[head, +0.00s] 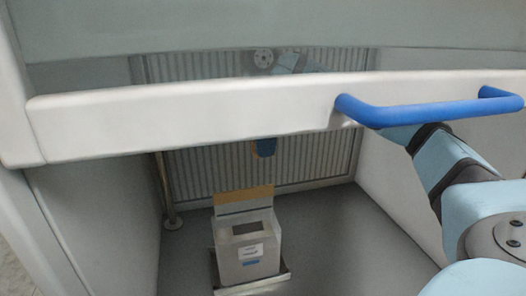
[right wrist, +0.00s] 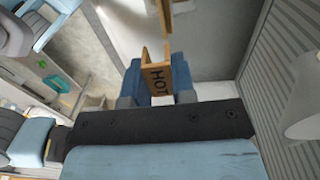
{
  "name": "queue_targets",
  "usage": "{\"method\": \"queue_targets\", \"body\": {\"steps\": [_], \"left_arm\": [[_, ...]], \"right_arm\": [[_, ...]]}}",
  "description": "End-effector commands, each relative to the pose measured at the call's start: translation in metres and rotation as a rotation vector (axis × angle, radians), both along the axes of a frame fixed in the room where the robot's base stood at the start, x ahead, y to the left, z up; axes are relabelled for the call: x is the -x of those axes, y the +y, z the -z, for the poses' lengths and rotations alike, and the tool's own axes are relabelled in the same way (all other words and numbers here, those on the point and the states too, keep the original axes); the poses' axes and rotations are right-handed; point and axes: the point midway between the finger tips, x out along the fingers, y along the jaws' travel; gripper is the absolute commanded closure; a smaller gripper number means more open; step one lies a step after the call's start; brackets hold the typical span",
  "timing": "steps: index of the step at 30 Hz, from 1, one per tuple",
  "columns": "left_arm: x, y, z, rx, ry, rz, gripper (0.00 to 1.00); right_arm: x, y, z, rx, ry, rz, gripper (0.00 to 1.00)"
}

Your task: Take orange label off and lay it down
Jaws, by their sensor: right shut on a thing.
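My right gripper (head: 264,147) shows only as blue fingertips below the sash in the head view, above and behind the box. In the right wrist view its two blue fingers (right wrist: 158,82) are shut on an orange label (right wrist: 155,84) with dark lettering that reads "HOT". The label stands out past the fingertips. Whether it touches anything beyond them, I cannot tell. In the head view the label is mostly hidden, with at most a thin orange edge beside the fingertips. My left gripper is not in view.
A white sash with a blue handle (head: 430,113) crosses the cabinet front. Below, a pale box (head: 233,262) with an orange-tan upright panel (head: 245,200) stands on a metal tray (head: 268,287). A metal post (head: 168,195) stands left. The grey floor right of the box is clear.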

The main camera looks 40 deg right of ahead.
Motion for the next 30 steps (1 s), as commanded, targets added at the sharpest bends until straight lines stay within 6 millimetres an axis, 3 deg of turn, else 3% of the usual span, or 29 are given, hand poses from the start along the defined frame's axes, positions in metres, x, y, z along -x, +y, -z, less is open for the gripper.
{"method": "queue_targets", "body": {"steps": [30], "left_arm": [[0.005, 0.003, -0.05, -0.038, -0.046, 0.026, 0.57]], "right_arm": [[0.0, 0.0, -0.065, 0.0, 0.0, 0.001, 0.98]]}}
